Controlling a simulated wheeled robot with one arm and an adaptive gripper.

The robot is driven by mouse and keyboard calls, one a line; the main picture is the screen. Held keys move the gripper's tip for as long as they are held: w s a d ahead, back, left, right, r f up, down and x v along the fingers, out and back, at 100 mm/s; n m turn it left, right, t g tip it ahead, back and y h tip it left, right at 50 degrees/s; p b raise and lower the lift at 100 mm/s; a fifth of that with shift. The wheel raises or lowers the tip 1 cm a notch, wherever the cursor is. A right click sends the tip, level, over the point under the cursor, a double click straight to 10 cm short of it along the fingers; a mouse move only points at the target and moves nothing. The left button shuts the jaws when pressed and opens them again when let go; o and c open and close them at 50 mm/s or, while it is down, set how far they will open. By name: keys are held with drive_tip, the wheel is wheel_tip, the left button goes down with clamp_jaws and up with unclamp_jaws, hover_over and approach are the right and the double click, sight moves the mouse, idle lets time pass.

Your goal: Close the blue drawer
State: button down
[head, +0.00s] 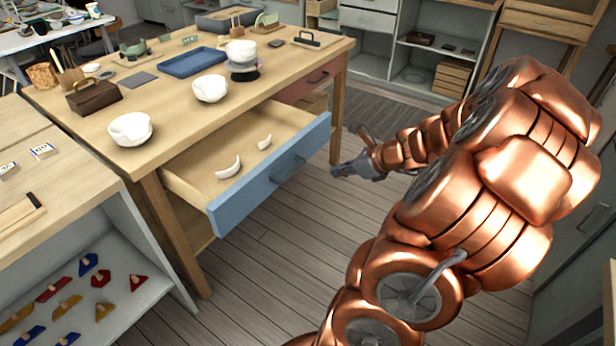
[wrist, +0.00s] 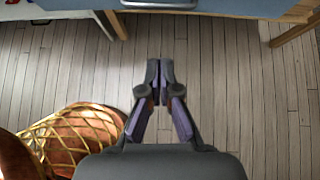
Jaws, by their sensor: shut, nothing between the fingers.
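The blue drawer (head: 285,178) is pulled out of the wooden table in the head view. Two white curved pieces, a larger one (head: 228,168) and a smaller one (head: 265,142), lie inside it. Its handle (head: 288,168) is on the blue front. My gripper (head: 338,171) is in front of the drawer, to the right of the handle and apart from it. In the wrist view my gripper (wrist: 159,68) is shut and empty over the floor, and the drawer front (wrist: 230,8) runs along the top edge with part of the handle (wrist: 158,4).
The wooden table (head: 165,98) carries white bowls (head: 210,88), a blue tray (head: 192,62) and a brown box (head: 93,96). A reddish drawer (head: 305,83) sits farther along the table. A shelf with coloured pieces (head: 75,290) stands at lower left. The floor (head: 270,260) before the drawer is clear.

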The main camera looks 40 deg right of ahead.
drive_tip(key=w+a+f+m+b, duration=0.1)
drive_tip(key=w+f, duration=0.5)
drive_tip(key=w, duration=0.4)
drive_tip(key=shift+w+h, duration=0.3)
drive_tip(key=shift+w, duration=0.05)
drive_tip(key=shift+w+a, duration=0.1)
idle(0.4)
